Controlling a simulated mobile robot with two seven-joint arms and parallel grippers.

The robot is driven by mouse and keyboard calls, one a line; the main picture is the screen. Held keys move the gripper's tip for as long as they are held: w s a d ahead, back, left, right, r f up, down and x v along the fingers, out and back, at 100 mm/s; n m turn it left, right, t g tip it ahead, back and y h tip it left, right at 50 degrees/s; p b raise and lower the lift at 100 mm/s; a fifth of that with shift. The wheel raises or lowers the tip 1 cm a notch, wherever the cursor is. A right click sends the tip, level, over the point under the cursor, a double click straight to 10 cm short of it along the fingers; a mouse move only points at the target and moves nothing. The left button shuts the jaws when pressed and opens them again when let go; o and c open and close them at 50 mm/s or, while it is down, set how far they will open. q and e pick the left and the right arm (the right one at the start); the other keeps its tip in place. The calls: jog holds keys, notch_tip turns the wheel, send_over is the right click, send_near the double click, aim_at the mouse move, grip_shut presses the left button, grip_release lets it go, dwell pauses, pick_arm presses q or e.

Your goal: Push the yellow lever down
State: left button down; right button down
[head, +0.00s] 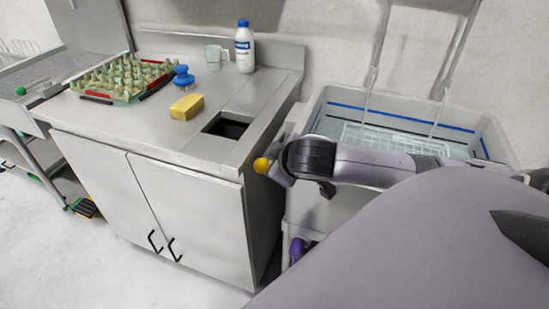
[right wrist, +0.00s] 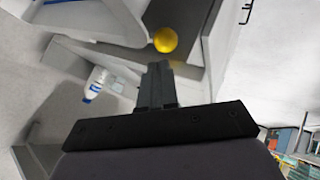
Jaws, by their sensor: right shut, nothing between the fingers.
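The yellow lever's round knob (head: 261,165) shows at the right side of the steel counter, just left of my right gripper (head: 280,172). The lever's rod is hidden or too small to make out. In the right wrist view the yellow knob (right wrist: 165,40) is just beyond the tips of my right gripper (right wrist: 158,68). The fingers are together and empty. They look close to the knob, but I cannot tell whether they touch it. My left gripper is in neither view.
The counter (head: 150,120) holds an egg tray (head: 125,98), a yellow sponge (head: 187,107), a blue brush (head: 183,80), a cup (head: 214,57) and a white bottle (head: 244,50). A dark opening (head: 228,128) is near the knob. A water-filled tub (head: 325,110) stands right.

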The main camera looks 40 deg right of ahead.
jog(key=v, duration=0.6)
jog(key=shift+s+a+f, duration=0.1)
jog(key=shift+a+f, duration=0.2)
jog(key=a+f+y, duration=0.4)
jog(key=a+f, duration=0.4)
jog(key=f, duration=0.4)
jog(key=s+a+f+m, duration=0.1)
jog(key=s+a+f, duration=0.1)
jog(key=s+f, duration=0.3)
jog(key=s+a+f+m+t+y, duration=0.1)
jog(key=s+a+f, duration=0.2)
jog(key=s+f, duration=0.2)
notch_tip(320, 180, down, 2)
jog(key=shift+a+f, duration=0.1)
jog(key=shift+a, duration=0.15)
